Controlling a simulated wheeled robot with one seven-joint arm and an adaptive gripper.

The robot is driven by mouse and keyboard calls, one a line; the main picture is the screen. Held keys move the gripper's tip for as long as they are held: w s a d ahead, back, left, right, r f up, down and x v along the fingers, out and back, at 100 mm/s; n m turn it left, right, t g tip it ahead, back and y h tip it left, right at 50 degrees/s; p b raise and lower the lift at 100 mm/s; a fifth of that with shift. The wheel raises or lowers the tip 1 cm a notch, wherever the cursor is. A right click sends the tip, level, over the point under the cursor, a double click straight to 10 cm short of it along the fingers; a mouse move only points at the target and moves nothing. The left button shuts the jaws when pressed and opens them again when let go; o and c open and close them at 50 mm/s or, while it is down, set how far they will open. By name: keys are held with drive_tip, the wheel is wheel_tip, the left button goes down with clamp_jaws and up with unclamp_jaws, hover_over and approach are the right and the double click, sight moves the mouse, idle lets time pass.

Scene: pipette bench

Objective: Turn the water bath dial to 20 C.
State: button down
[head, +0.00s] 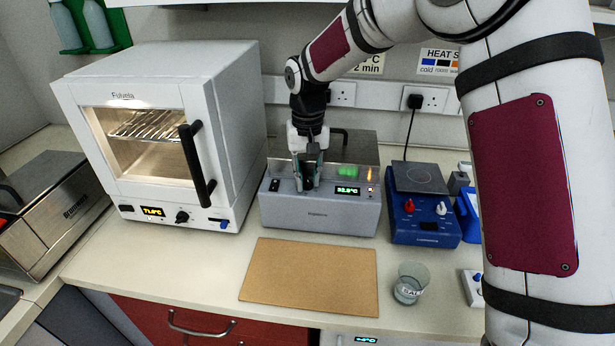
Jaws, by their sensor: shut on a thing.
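The water bath (330,219) is a grey box with a steel lid at the back of the bench, between the oven and the blue hotplate. Its small display (347,190) is lit and seems to read about 32 °C, though the digits are small. My gripper (307,184) reaches down at the front of the bath, left of the display. It is shut on the dial there, and its fingers hide the dial almost wholly, so the pointer cannot be read.
A white oven (233,130) with a black handle stands close on the left. A blue hotplate (425,215) stands on the right. A brown board (309,277) and a glass beaker (409,284) lie in front. The bench between bath and board is clear.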

drive_tip(key=n, duration=0.3)
drive_tip(key=shift+n+b, duration=0.35)
drive_tip(key=shift+n, duration=0.05)
drive_tip(key=n, duration=0.4)
drive_tip(key=shift+n+b, duration=0.3)
drive_tip(key=shift+b, duration=0.05)
drive_tip(key=n, duration=1.2)
drive_tip(key=shift+n, duration=0.3)
drive_tip(key=n, duration=0.3)
drive_tip(key=shift+n, duration=0.3)
drive_tip(key=n, duration=0.4)
drive_tip(key=shift+n+p, duration=0.3)
drive_tip(key=shift+n, duration=1.7)
